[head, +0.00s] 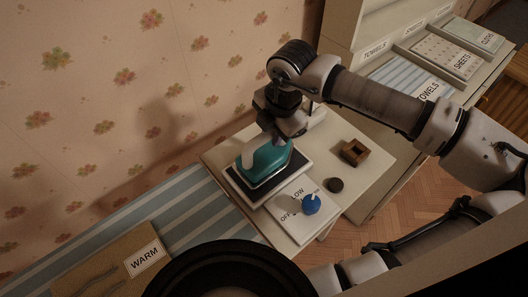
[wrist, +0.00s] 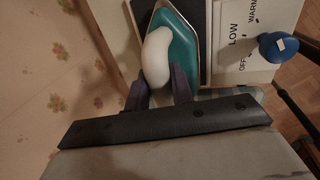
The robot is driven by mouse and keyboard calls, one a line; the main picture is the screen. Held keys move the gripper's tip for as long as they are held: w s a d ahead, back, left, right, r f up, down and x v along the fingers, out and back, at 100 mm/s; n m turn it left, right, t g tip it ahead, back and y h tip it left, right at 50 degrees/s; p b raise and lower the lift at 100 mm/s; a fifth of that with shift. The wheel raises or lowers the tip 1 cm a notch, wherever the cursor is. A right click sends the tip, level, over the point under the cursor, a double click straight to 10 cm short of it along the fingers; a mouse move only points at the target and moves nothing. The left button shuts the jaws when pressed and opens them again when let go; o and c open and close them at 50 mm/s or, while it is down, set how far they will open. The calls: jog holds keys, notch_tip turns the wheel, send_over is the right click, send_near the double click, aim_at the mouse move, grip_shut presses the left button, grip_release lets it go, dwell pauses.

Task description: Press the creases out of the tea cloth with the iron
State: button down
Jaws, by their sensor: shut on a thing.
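The iron (head: 268,162), teal with a white handle, sits on a dark rest pad (head: 237,187) on the small cream table. My gripper (head: 278,138) reaches down from above and is shut on its handle, which shows between the fingers in the wrist view (wrist: 157,58). A brown cloth (head: 95,275) with dark wavy crease lines lies at the lower left on a striped surface, with a WARM label (head: 144,260); it looks like the tea cloth. A blue knob (head: 311,204) stands on a white panel marked OFF, LOW and WARM; its setting is unclear.
A small wooden box (head: 354,152) and a dark disc (head: 335,185) lie on the table right of the iron. The blue-striped surface (head: 170,213) runs along the flowered wall (head: 100,90). Labelled shelves with folded linen (head: 447,55) stand at the upper right.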

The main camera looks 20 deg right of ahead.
jog(key=shift+r+p, duration=0.6)
jog(key=shift+r, duration=1.85)
jog(key=shift+r, duration=2.5)
